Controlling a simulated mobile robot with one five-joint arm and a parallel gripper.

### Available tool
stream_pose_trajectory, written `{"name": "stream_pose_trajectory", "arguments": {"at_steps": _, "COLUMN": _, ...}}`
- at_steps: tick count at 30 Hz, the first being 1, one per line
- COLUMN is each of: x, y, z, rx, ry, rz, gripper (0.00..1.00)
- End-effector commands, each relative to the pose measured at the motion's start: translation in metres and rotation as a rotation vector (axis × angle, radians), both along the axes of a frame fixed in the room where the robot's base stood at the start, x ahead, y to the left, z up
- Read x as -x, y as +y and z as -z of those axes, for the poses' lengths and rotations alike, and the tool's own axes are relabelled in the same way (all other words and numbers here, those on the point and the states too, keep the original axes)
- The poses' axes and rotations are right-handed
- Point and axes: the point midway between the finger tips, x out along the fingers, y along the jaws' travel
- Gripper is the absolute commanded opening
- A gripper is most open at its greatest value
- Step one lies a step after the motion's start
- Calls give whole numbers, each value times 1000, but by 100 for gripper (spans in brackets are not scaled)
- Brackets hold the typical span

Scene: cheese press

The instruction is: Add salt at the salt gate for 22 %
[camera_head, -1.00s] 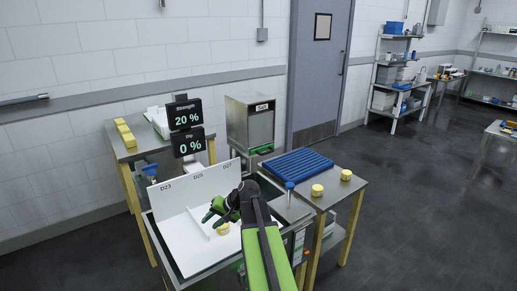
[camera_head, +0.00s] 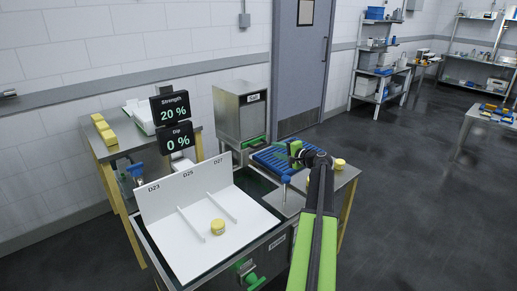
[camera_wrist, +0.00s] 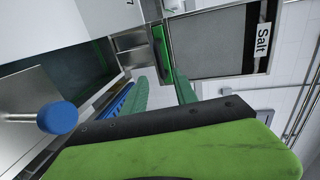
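The salt hopper (camera_head: 240,115) is a grey metal box labelled "Salt" behind the brine tank. It also shows in the wrist view (camera_wrist: 215,45). A green gate handle (camera_wrist: 162,53) sits at its lower front edge. The display (camera_head: 172,107) reads Strength 20 %, and the Dip display (camera_head: 178,138) reads 0 %. My gripper (camera_head: 293,153) is over the blue rack, to the right of the hopper's foot. In the wrist view its two green fingers (camera_wrist: 164,90) are apart with nothing between them. They point toward the green handle and look clear of it.
A white divided board (camera_head: 195,235) marked D23, D25, D27 holds a yellow cheese (camera_head: 217,227). A blue rack (camera_head: 275,160) stands on the right side table. A blue knob (camera_wrist: 57,118) is close at left in the wrist view. Open floor lies to the right.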

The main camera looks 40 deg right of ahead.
Motion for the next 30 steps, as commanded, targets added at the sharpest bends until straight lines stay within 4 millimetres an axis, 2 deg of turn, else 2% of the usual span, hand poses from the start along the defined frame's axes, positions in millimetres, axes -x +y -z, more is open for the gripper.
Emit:
{"name": "stream_pose_trajectory", "arguments": {"at_steps": 1, "x": -15, "y": -3, "z": 6, "rx": 0, "ry": 0, "rz": -3, "gripper": 34}}
{"name": "stream_pose_trajectory", "arguments": {"at_steps": 9, "x": -81, "y": -7, "z": 20, "rx": 0, "ry": 1, "rz": -4, "gripper": 34}}
{"name": "stream_pose_trajectory", "arguments": {"at_steps": 15, "x": -110, "y": -8, "z": 25, "rx": 1, "ry": 1, "rz": -3, "gripper": 34}}
{"name": "stream_pose_trajectory", "arguments": {"at_steps": 26, "x": -117, "y": -7, "z": 26, "rx": 0, "ry": 1, "rz": -2, "gripper": 34}}
{"name": "stream_pose_trajectory", "arguments": {"at_steps": 30, "x": -117, "y": -7, "z": 26, "rx": 0, "ry": 1, "rz": -3, "gripper": 19}}
